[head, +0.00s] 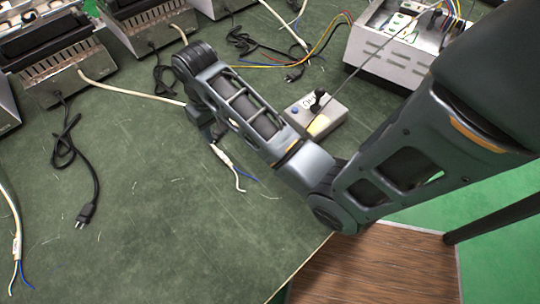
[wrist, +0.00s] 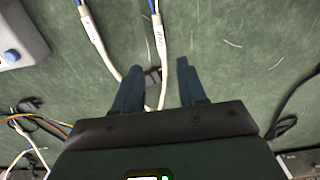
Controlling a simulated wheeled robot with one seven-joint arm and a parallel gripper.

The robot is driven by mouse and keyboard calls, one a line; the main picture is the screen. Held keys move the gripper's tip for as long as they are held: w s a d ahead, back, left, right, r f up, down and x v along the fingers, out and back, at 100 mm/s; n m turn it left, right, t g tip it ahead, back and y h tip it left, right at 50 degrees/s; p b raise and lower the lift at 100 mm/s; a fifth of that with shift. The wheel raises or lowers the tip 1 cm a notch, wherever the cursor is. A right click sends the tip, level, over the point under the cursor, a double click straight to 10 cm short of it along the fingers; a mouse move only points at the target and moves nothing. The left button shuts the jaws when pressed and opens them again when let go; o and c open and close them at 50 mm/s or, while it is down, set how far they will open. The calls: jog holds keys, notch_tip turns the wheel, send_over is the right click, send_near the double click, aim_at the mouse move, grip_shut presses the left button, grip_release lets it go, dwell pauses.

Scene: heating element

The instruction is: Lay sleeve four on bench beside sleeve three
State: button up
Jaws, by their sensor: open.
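In the wrist view, two white sleeved cable ends with blue and white wires lie side by side, a small gap apart. The right sleeve (wrist: 157,36) carries small dark print that I cannot read clearly. The left sleeve (wrist: 91,28) is slightly tilted. My gripper (wrist: 159,66) is open, its fingers either side of the right sleeve's cable, just behind the sleeve. I cannot tell the fingers' height above the bench. In the head view, a sleeved end (head: 223,155) shows beside my wrist, which hides most of my gripper. Another sleeved cable end (head: 16,248) lies at far left.
The green bench (head: 150,220) is clear at its front middle. A grey box (head: 318,116) with a blue button stands right of my gripper. A metal case (head: 395,45) with coloured wires is behind it. Heater units (head: 55,75) and a black plug (head: 85,213) are at left.

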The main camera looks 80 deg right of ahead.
jog(key=s+a+f+n+t+h, duration=0.1)
jog(key=s+a+f+t, duration=0.15)
jog(key=s+a, duration=0.4)
jog(key=s+a+f+n+t, duration=0.1)
jog(key=s+a+n+t, duration=0.2)
jog(key=a, duration=0.6)
jog(key=s+a+r+n+t, duration=0.1)
jog(key=s+r+t, duration=0.3)
jog(key=s+r, duration=0.3)
jog(key=s+a+r+n+t+y, duration=0.1)
jog(key=s+r+t, duration=0.4)
jog(key=r, duration=0.9)
jog(key=shift+s+a+n, duration=0.4)
jog(key=shift+s+a, duration=0.3)
jog(key=shift+s, duration=0.4)
